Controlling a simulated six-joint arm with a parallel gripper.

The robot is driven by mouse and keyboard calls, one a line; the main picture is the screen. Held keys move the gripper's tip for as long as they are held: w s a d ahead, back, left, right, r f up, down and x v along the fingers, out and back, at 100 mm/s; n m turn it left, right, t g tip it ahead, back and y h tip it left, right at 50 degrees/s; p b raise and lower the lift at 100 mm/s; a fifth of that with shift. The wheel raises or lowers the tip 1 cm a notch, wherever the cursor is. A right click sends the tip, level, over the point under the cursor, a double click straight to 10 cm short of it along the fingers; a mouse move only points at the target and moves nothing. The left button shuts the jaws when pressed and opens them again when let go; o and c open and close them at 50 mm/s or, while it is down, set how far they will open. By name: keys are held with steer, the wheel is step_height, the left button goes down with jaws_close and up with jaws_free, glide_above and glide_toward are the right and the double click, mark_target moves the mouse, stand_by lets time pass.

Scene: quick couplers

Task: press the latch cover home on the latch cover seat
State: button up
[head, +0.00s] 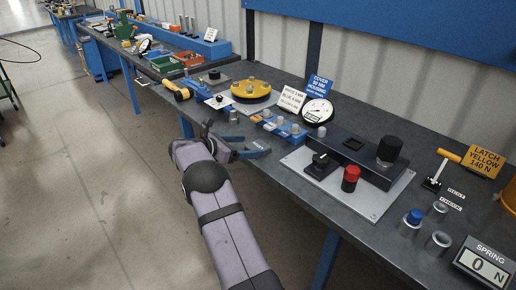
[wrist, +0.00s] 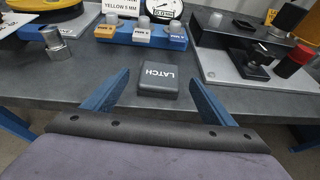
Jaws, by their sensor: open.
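The latch cover (wrist: 160,80) is a dark grey block with white LATCH lettering, lying flat on the bench in the wrist view. My gripper (wrist: 158,88) is open, with one blue finger on each side of the cover and a gap to both. In the head view my gripper (head: 240,146) is at the bench's front edge, and I cannot make out the cover there. A black housing (head: 335,138) on a light plate has a square recess (head: 353,145) in its top, which may be the latch cover seat. The housing also shows at upper right in the wrist view (wrist: 215,35).
A blue block (head: 283,128) with several grey caps stands behind my gripper. On the plate are a black knob (head: 320,161), a red button (head: 350,178) and a tall black cylinder (head: 388,150). A spring display (head: 484,262) reads 0 N. A yellow sign (head: 484,158) reads LATCH YELLOW 140 N.

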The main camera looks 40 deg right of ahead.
mark_target(258, 146)
steer(key=shift+p+x, duration=0.75)
steer(key=shift+x, duration=2.1)
steer(key=c, duration=1.2)
